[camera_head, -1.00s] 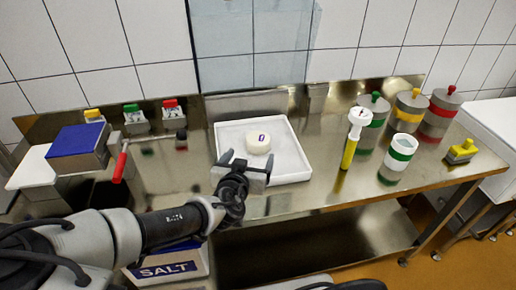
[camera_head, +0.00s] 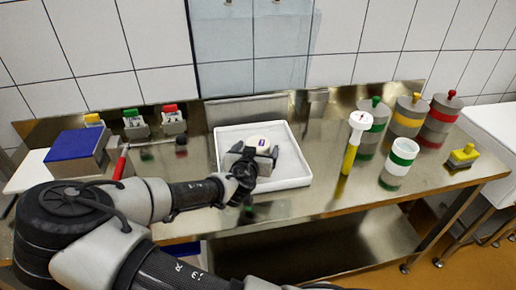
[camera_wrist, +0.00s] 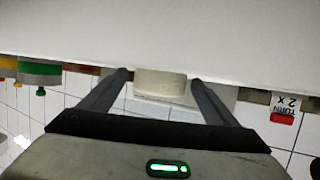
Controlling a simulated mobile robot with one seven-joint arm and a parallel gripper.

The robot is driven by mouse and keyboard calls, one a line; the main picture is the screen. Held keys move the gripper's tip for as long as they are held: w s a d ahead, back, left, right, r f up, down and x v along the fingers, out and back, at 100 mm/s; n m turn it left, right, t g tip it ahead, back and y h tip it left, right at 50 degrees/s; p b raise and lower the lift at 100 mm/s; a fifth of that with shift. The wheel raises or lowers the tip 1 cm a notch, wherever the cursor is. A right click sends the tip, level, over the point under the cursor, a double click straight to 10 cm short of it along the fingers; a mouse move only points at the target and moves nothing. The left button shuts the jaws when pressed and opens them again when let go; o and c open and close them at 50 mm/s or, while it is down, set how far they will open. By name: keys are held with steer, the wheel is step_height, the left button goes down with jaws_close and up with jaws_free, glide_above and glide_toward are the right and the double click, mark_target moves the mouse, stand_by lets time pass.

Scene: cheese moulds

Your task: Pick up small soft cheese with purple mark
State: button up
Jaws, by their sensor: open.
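The small soft cheese (camera_head: 257,139) is a pale cream round with a purple mark on top. It sits in the white tray (camera_head: 295,168), partly hidden behind my gripper (camera_head: 256,152). My gripper is open and low over the tray, its fingers pointing toward the cheese. In the wrist view the cheese (camera_wrist: 160,84) shows pale between the tips of my two fingers (camera_wrist: 159,80), with a small gap on each side. The purple mark does not show in that view.
Green, yellow and red lidded moulds (camera_head: 408,115) stand at the back right. A white-topped yellow tool (camera_head: 352,143) and a green-banded white cup (camera_head: 398,162) stand right of the tray. A blue-topped box (camera_head: 76,152) and a red-handled tool (camera_head: 121,162) are at left.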

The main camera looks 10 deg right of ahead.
mark_target(257, 146)
steer(key=shift+c, duration=0.5)
steer(key=c, duration=0.8)
steer(key=shift+c, duration=0.2)
steer(key=shift+r, duration=0.15)
step_height(257, 146, up, 10)
steer(key=shift+f+p, duration=0.1)
steer(key=shift+p, duration=0.8)
